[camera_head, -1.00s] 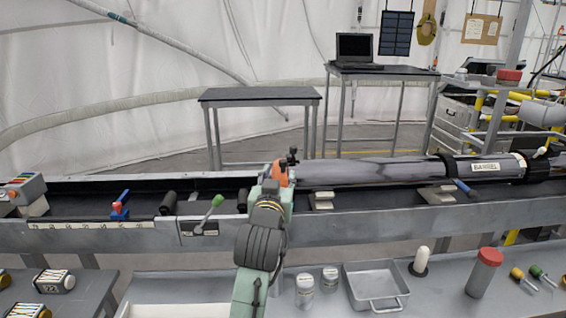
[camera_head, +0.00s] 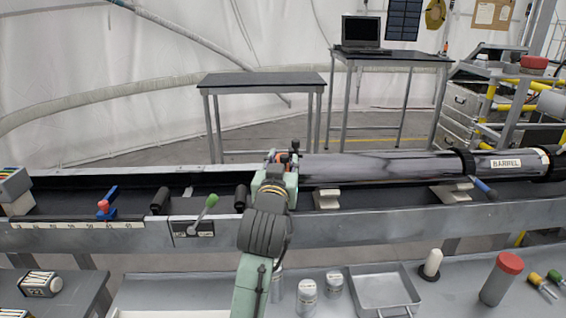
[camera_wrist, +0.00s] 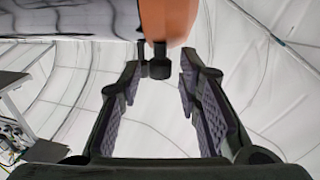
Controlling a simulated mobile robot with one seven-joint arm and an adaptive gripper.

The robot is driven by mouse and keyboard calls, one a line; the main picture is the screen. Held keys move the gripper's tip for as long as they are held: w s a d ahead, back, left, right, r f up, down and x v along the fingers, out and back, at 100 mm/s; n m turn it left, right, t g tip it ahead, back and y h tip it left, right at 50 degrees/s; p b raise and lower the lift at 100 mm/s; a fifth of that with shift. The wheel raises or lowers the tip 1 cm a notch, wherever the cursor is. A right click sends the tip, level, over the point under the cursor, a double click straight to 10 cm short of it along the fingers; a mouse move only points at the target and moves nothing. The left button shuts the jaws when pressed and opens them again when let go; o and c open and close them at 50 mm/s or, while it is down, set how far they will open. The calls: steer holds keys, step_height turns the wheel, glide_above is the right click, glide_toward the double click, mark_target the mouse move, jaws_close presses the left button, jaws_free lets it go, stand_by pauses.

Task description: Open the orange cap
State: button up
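The orange cap (camera_head: 283,157) is at the left end of the long grey barrel (camera_head: 380,165), mostly hidden behind my gripper in the head view. In the wrist view the orange cap (camera_wrist: 168,20) fills the top middle, with the pale barrel (camera_wrist: 70,18) to its left. A short black knob (camera_wrist: 160,66) hangs below the cap. My gripper (camera_wrist: 160,72) is open, with one finger on each side of the knob and gaps between. I see no clear contact with the knob.
The barrel lies along a metal trough (camera_head: 400,215). A green-knobbed lever (camera_head: 211,201) and a red-and-blue lever (camera_head: 105,205) stand to the left. In front are small jars (camera_head: 307,298), a metal tray (camera_head: 384,292) and a red-capped cylinder (camera_head: 502,280).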

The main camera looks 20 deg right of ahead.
jaws_close()
stand_by(0.6)
steer(key=w+a+m+g+h, duration=0.1)
steer(key=h, duration=0.1)
steer(key=w+a+m+g+h+b, duration=0.1)
steer(key=m+g, duration=0.1)
steer(key=w+a+m+g+h+b, duration=0.1)
steer(key=a+h, duration=0.1)
steer(key=shift+m+h, duration=0.3)
steer(key=shift+o, duration=1.3)
jaws_free()
